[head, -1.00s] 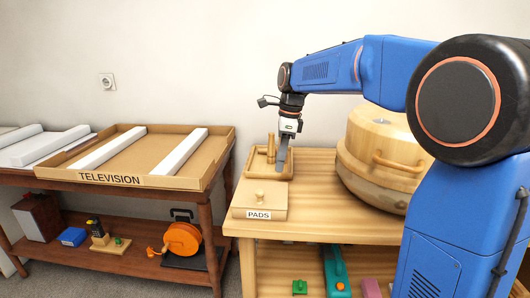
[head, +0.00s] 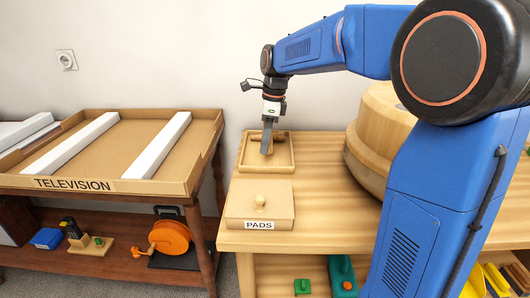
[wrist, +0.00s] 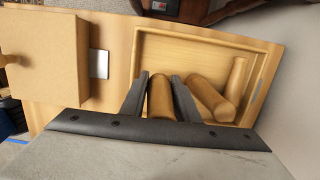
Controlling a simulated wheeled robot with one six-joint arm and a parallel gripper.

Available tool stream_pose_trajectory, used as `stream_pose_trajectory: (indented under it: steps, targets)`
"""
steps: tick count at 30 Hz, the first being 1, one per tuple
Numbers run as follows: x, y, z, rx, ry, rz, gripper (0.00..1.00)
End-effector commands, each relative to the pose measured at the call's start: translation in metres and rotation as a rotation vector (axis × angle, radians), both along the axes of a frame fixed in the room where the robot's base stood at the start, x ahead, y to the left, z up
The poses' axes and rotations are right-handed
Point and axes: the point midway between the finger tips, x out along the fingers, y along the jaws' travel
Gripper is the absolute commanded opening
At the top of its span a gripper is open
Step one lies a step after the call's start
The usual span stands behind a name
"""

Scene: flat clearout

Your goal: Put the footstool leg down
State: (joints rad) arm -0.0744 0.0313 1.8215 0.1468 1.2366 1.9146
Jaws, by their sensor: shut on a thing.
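My gripper (wrist: 160,95) is shut on a round wooden footstool leg (wrist: 161,100), which shows between the two dark fingers in the wrist view. In the head view my gripper (head: 266,150) points down into a shallow wooden tray (head: 243,166) at the back left of the light wooden table. The tray's rim also shows in the wrist view (wrist: 215,37). Two more wooden legs lie in the tray, one close beside the right finger (wrist: 212,100) and one farther right (wrist: 236,76). I cannot tell whether the held leg touches the tray floor.
A box labelled PADS (head: 260,205), with a knob on its lid, stands in front of the tray. A large round wooden piece (head: 370,155) stands to the right, with bare tabletop (head: 320,190) between. A cardboard box labelled TELEVISION (head: 140,188) lies on the dark table at left.

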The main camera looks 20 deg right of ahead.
Motion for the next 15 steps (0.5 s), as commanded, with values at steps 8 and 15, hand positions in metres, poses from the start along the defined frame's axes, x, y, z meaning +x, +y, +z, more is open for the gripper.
stream_pose_trajectory:
  steps: [8,15]
  targets:
    - [0.000,0.000,-0.022,0.000,0.001,0.000,0.00]
    - [0.000,0.000,-0.041,0.000,-0.002,0.000,0.00]
